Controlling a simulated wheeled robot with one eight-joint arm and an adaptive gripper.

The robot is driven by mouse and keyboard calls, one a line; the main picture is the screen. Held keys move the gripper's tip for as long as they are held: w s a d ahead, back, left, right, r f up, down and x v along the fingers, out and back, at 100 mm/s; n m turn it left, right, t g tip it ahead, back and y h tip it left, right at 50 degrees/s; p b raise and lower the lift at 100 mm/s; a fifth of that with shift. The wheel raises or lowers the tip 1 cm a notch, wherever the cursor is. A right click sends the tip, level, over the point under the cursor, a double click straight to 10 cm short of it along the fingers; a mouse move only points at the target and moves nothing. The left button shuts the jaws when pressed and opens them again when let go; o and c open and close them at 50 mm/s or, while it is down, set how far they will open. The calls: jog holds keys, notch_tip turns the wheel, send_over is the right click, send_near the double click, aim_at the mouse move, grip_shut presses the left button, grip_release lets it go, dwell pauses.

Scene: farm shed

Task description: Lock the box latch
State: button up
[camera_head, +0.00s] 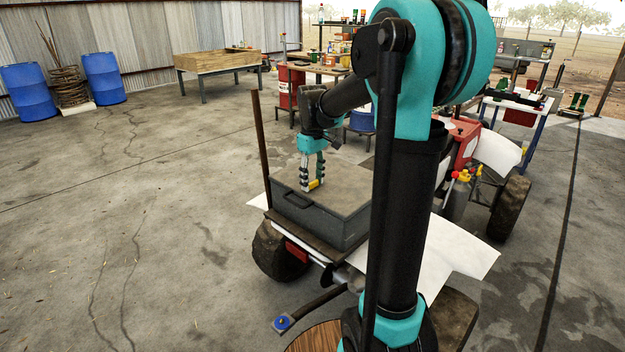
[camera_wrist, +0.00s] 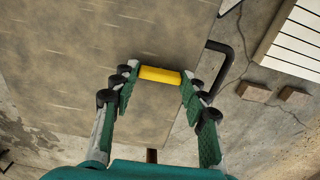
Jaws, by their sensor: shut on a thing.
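The grey metal box (camera_head: 322,223) stands shut on the back of a small vehicle. Its flat, worn lid also fills much of the wrist view (camera_wrist: 80,50). A short yellow bar (camera_wrist: 160,74), apparently the latch's grip, shows at the lid; a bit of its yellow shows in the head view (camera_head: 312,185). My gripper (camera_wrist: 159,77) is shut on the yellow bar, one green finger at each end. In the head view my gripper (camera_head: 312,186) points down at the lid near its front edge. The rest of the latch is hidden, so I cannot tell its position.
A dark handle (camera_head: 297,201) sits on the box's front side and sticks out past the lid in the wrist view (camera_wrist: 219,66). An upright rusty post (camera_head: 261,148) stands at the box's left corner. White panels flank the box. Open concrete floor lies left.

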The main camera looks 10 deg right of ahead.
aim_at(313, 182)
jog(key=o, duration=1.2)
jog(key=shift+r, duration=0.1)
notch_tip(313, 182, up, 12)
jog(key=shift+s, duration=0.15)
